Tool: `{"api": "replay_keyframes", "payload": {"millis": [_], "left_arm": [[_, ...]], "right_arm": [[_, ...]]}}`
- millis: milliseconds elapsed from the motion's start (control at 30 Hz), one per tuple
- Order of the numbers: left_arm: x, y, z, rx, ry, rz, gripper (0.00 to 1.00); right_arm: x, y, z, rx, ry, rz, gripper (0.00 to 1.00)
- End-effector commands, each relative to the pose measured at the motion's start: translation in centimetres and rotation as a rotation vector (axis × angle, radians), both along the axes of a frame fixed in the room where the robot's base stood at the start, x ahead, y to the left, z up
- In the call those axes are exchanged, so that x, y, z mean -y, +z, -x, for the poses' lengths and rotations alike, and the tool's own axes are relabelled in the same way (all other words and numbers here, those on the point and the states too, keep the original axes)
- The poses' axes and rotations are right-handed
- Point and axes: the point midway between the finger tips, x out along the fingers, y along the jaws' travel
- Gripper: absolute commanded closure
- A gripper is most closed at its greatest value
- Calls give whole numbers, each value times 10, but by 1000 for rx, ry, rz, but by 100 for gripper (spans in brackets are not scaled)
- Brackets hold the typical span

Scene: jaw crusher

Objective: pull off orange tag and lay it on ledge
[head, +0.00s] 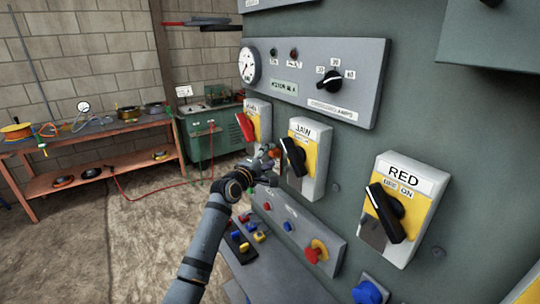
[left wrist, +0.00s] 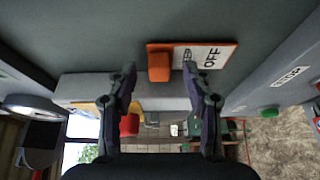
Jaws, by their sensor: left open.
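The orange tag (left wrist: 222,54) shows in the left wrist view, with a white panel reading OFF and an orange block (left wrist: 158,68) at its left end. It lies against a grey-green surface. My left gripper (left wrist: 159,78) is open, its two fingers either side of the block in the picture; contact cannot be told. In the head view my left gripper (head: 268,162) is beside the JAW switch (head: 310,160), and only a bit of orange shows by its fingers. A dark ledge (head: 275,283) with small coloured items runs below the switches. My right gripper is not in view.
The RED switch (head: 429,190) with a black handle stands out at right, and a red-handled switch (head: 262,112) at far left. A button panel (head: 283,212) with a red mushroom button juts out below. A bench (head: 90,135) stands far left.

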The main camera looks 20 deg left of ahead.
Motion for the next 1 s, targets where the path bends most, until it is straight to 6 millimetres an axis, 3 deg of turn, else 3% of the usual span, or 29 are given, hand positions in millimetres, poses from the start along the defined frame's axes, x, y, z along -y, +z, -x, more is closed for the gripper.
{"api": "replay_keyframes", "payload": {"millis": [133, 400, 800, 1000], "left_arm": [[3, 0, -11, 1, 0, 1, 49], [3, 0, -13, 0, 0, 0, 49], [3, -1, -13, 0, 0, 0, 100], [3, -1, -12, -1, 0, 0, 100]], "right_arm": [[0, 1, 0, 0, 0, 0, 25], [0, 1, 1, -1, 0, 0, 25], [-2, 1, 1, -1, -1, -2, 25], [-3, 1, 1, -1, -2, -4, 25]]}}
